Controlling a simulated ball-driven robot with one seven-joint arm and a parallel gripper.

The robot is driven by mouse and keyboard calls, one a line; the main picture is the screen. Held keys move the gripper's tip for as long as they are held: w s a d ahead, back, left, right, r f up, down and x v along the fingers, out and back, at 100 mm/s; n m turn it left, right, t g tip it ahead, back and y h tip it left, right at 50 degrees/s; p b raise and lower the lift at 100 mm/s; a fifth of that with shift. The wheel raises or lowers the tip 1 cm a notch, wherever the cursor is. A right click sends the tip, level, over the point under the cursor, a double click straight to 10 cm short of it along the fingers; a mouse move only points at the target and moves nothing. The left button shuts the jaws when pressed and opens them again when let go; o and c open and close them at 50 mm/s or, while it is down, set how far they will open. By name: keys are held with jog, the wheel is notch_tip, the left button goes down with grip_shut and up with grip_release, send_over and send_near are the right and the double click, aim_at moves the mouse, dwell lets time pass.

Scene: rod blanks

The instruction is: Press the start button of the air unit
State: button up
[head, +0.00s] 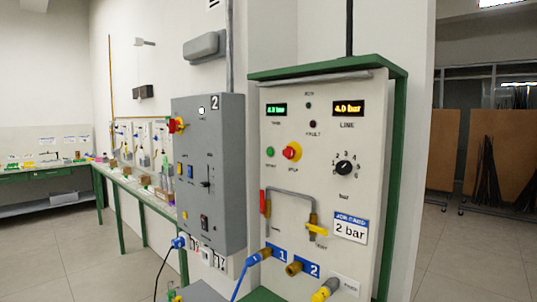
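The air unit (330,240) is a pale upright panel in a green frame, right of centre. Its green start button (270,152) is at the upper left of the panel. Just right of it is a red stop button (292,151) on a yellow collar. A green tank display (276,109) and an amber line display (349,108) reading 4.0 bar sit above. The run lamp (308,92) and fault lamp (313,124) look dark. A black numbered knob (344,167) is to the right. My gripper is not in view.
A job card (350,227) reads 2 bar. A red-handled valve (264,202), a yellow-handled valve (317,230) and pipe fittings stick out below. A grey cabinet marked 2 (208,170) stands close on the left. A bench (140,185) runs behind it. Floor at right is open.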

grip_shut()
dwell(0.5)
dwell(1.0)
